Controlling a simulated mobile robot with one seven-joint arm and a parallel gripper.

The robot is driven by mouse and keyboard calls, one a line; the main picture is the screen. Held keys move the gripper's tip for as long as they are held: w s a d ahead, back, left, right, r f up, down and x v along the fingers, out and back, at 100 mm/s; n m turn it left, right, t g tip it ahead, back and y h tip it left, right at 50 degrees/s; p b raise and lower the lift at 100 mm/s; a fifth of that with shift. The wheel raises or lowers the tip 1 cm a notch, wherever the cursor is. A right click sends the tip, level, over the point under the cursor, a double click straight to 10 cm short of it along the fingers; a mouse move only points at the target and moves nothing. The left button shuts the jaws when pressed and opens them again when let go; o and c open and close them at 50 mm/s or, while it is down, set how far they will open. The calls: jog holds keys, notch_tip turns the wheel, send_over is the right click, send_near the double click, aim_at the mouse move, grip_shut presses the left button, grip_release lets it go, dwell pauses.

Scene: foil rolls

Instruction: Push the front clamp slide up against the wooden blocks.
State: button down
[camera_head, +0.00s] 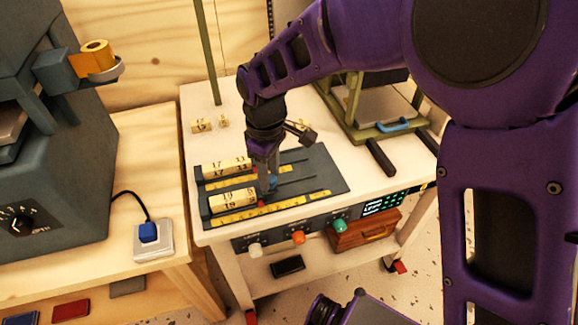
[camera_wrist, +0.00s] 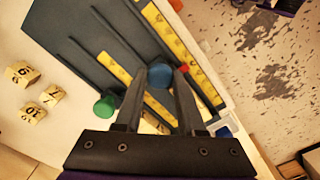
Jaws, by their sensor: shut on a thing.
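The dark clamp board (camera_head: 318,172) lies on the white bench with two rows of numbered wooden blocks, a front row (camera_head: 232,200) and a back row (camera_head: 227,167). Yellow rulers run along its tracks. My gripper (camera_head: 270,186) points down at the right end of the front row. In the wrist view its fingers are shut on the blue knob (camera_wrist: 160,76) of the front clamp slide. A green knob (camera_wrist: 104,107) stands beside the left finger. The slide body is mostly hidden by my gripper, so I cannot tell whether it touches the front blocks.
Loose numbered blocks (camera_head: 200,126) lie behind the board. A green-framed press (camera_head: 375,120) with a blue handle stands at the back right. Coloured dials (camera_head: 298,237) line the bench front. A grey machine (camera_head: 50,175) stands on the left table. The board's right part is clear.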

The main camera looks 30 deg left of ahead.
jog(key=shift+s+a, duration=0.2)
jog(key=c, duration=0.5)
grip_release()
jog(key=shift+r, duration=0.1)
notch_tip(320, 180, up, 17)
jog(key=p, duration=0.2)
jog(key=shift+r+p, duration=0.15)
jog(key=shift+p, duration=0.25)
